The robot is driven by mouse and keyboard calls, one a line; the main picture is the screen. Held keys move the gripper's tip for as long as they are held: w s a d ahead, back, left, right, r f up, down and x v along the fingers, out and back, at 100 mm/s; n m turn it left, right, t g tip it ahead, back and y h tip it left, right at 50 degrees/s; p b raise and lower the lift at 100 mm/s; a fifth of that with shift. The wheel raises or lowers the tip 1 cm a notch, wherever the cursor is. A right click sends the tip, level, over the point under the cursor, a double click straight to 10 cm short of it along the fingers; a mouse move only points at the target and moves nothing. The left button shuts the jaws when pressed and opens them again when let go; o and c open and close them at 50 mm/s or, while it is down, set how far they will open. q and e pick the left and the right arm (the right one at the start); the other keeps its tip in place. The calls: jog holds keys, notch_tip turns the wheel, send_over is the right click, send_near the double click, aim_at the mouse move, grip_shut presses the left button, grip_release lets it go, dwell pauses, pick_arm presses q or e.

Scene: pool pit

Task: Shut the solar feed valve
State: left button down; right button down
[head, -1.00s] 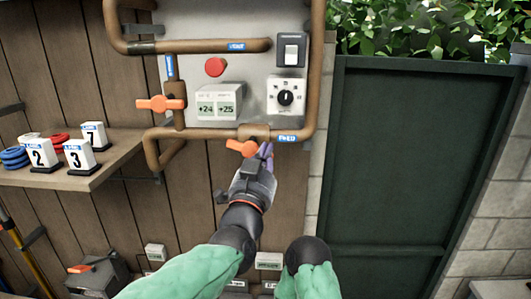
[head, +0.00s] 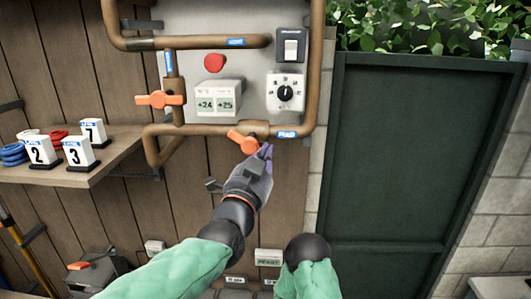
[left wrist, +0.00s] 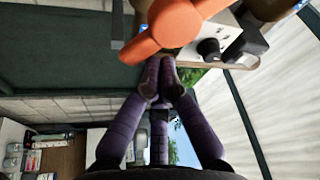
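An orange valve handle (head: 243,141) sits on the lower copper pipe, beside a small blue label (head: 286,134) whose text is hard to read. The handle is tilted, sloping down to the right across the pipe line. My left gripper (head: 266,150) is at the right end of this handle, just below the pipe. In the left wrist view the purple fingertips (left wrist: 166,66) are together, against or very near the orange handle (left wrist: 178,24), and nothing shows between them. My right gripper is out of view; only part of that arm shows.
A second orange valve handle (head: 160,100) lies crosswise on the left vertical pipe. The grey panel carries a red button (head: 215,63), a display (head: 218,99), a dial (head: 286,93) and a switch (head: 291,46). A shelf (head: 95,172) with number blocks stands left; a dark door (head: 400,170) is right.

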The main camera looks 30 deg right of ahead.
pick_arm(q)
jog(key=shift+w+f+m+g, duration=0.1)
jog(key=shift+f+m+g, duration=0.15)
jog(key=shift+m, duration=0.25)
jog(key=shift+f+m+g, duration=0.1)
jog(key=shift+m+g, duration=0.15)
jog(key=shift+m, duration=0.25)
jog(key=shift+w+a+f+m+g, duration=0.1)
jog(key=shift+f+m+g, duration=0.15)
jog(key=shift+m, duration=0.5)
jog(key=shift+a+f+m+g, duration=0.1)
jog(key=shift+f+m+g, duration=0.1)
jog(key=shift+m, duration=0.5)
jog(key=shift+w+a+f+m+g, duration=0.15)
jog(key=shift+m+g, duration=0.1)
jog(key=shift+m, duration=0.5)
jog(key=shift+a+f+m+y, duration=0.15)
jog(key=shift+m+y, duration=0.15)
jog(key=shift+m, duration=0.6)
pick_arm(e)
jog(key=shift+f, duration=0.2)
pick_arm(q)
jog(key=shift+w+a+f+b, duration=0.1)
jog(key=shift+a+f+b, duration=0.1)
jog(key=shift+b, duration=0.2)
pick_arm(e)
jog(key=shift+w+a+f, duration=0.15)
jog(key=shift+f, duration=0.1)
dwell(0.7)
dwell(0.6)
